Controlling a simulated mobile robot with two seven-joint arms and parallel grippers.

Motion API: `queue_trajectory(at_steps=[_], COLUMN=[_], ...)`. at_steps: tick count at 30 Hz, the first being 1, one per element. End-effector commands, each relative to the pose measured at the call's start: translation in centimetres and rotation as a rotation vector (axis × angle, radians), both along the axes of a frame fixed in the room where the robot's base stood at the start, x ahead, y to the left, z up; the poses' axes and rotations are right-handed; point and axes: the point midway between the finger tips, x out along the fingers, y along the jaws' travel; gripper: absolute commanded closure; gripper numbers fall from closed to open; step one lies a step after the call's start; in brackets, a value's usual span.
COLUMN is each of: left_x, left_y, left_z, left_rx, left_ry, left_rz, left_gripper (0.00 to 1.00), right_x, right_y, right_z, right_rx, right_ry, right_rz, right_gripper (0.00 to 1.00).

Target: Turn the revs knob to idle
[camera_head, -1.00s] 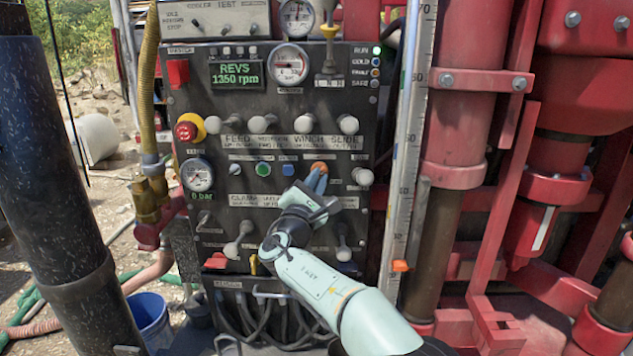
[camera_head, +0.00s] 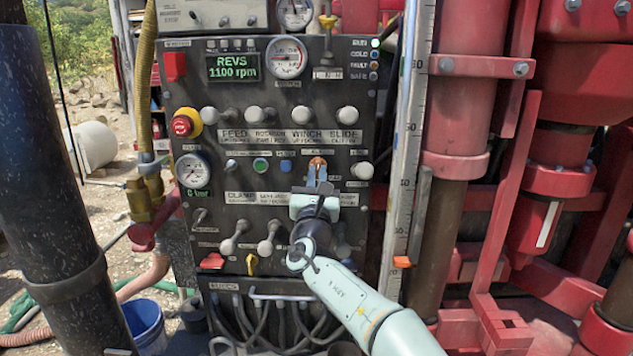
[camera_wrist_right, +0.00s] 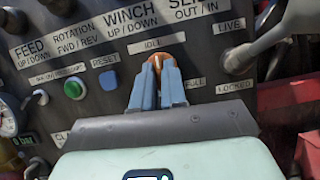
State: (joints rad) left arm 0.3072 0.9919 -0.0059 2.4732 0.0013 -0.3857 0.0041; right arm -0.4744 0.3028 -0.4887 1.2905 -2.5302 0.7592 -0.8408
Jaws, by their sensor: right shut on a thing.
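The revs knob (camera_head: 317,163) is a small orange knob on the dark control panel (camera_head: 215,140), right of the green and blue buttons. In the right wrist view the orange knob (camera_wrist_right: 156,62) shows between the fingertips, with the label IDLE above it and FULL to its lower right. My right gripper (camera_head: 318,175) is shut on the knob; its blue fingers (camera_wrist_right: 158,80) hide most of it. The REVS display (camera_head: 233,66) reads 1100 rpm in green. My left gripper is not in view.
Several white-knobbed levers (camera_head: 254,114) stand out above the knob, and more (camera_head: 228,246) below. A white-knobbed lever (camera_head: 362,170) is close on the right. A red stop button (camera_head: 182,126) is at the left. Red machinery (camera_head: 470,80) and a measuring scale (camera_head: 405,150) border the right side.

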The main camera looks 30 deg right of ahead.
Motion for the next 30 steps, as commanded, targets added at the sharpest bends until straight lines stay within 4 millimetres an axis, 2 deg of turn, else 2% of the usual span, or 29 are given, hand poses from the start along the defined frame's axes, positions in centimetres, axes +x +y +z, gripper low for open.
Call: queue_trajectory(at_steps=[20, 21, 23, 24, 30], left_x=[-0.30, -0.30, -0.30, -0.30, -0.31], left_y=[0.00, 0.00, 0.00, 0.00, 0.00], left_z=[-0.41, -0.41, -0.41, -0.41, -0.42], left_rx=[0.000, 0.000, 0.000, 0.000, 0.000], left_ry=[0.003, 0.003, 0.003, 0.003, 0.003], left_rz=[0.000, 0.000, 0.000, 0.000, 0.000], left_gripper=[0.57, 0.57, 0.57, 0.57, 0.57], right_x=[-0.06, -0.06, -0.07, -0.06, -0.04], right_y=[-0.17, -0.17, -0.17, -0.16, -0.11], right_z=[0.11, 0.11, 0.10, 0.10, 0.05], right_rx=[-0.067, -0.067, -0.066, -0.066, -0.065], right_ry=[0.040, 0.040, 0.039, 0.040, 0.040], right_rz=[-0.002, -0.003, -0.003, -0.002, -0.001], right_gripper=[1.00, 0.85, 0.66, 0.63, 0.63])
